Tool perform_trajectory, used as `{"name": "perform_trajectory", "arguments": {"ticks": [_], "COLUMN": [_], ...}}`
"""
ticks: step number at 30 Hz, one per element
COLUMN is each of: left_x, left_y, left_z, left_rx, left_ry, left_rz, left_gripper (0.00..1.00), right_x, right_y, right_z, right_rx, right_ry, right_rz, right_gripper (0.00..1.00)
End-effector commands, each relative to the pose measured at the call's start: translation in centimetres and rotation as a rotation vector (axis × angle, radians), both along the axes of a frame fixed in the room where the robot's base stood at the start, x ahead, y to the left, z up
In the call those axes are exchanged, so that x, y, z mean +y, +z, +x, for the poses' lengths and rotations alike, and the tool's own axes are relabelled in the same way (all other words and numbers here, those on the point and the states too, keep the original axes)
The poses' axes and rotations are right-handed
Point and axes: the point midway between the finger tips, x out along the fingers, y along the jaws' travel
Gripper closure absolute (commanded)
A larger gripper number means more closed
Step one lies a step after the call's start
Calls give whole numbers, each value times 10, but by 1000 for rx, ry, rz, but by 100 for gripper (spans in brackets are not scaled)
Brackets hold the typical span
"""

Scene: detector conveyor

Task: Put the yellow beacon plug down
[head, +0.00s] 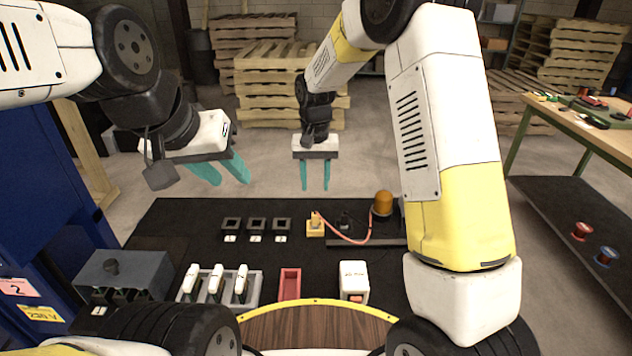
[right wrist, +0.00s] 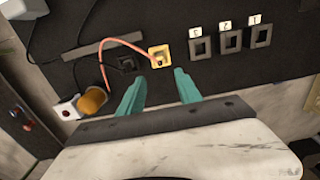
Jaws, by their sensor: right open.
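The yellow beacon plug (head: 316,218) sits at a yellow square holder (head: 315,232) on the black table top. An orange cord (head: 352,241) runs from it to the amber beacon (head: 383,203). The plug (right wrist: 160,61) and beacon (right wrist: 92,101) also show in the right wrist view. My right gripper (head: 315,190) points down with its teal fingers apart and empty, above and behind the plug; its fingertips also show in the right wrist view (right wrist: 159,75). My left gripper (head: 232,183) is open and empty, off to the left above the table's far edge.
A dark socket (head: 345,220) lies between plug and beacon. Three square frames with number tags (head: 257,224) are left of the plug. White switches in a grey tray (head: 214,284), a red tray (head: 289,284), a white box (head: 353,280) and a grey box (head: 122,275) stand nearer.

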Motion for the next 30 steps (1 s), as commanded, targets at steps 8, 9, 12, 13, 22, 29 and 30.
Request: {"name": "perform_trajectory", "arguments": {"ticks": [8,9,12,13,22,29,30], "left_x": [0,0,0,0,0,0,0], "left_y": [0,0,0,0,0,0,0], "left_z": [0,0,0,0,0,0,0], "left_rx": [0,0,0,0,0,0,0], "left_ry": [0,0,0,0,0,0,0], "left_rz": [0,0,0,0,0,0,0], "left_gripper": [64,64,64,64,64,64,64], "right_x": [-29,-38,-62,-69,-122,-139,-140], "right_y": [62,78,115,125,186,191,190], "right_z": [-23,-32,-60,-70,-176,-236,-242], "right_rx": [-68,-91,-154,-173,-384,-510,-523], "right_ry": [-4,-3,2,4,29,47,50], "right_rz": [59,76,115,125,187,188,186], "right_gripper": [59,59,59,59,59,59,59]}}
